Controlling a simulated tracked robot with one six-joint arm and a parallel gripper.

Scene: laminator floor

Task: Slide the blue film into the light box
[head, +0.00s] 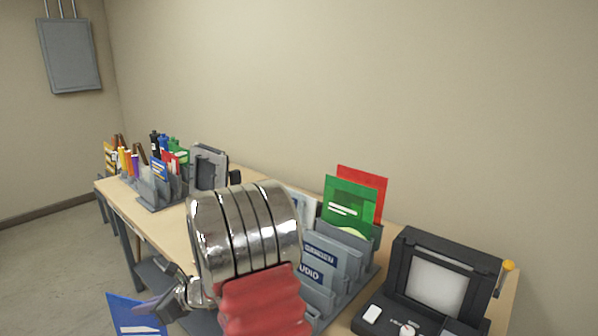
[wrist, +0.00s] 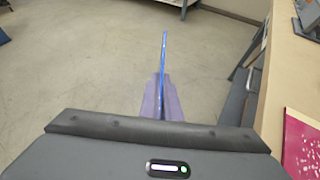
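The blue film (head: 125,314) with white markings is at the bottom left of the head view, off the table's front side and partly cut off by the frame. It shows edge-on in the wrist view (wrist: 163,55) as a thin upright blue strip. My gripper (head: 152,306) is shut on it; the fingers show in the wrist view (wrist: 161,95) closed around its near part. The light box (head: 437,283), taken to be the black unit with a pale screen and a yellow-knobbed lever, stands at the table's right end, well away from the film.
A grey rack (head: 350,243) left of the light box holds a green sheet (head: 347,205) and a red sheet (head: 372,186). A grey holder (head: 163,196) and several coloured bottles stand farther along the table. A pink sheet (wrist: 303,145) lies on the table (wrist: 292,75). My arm hides the table's middle.

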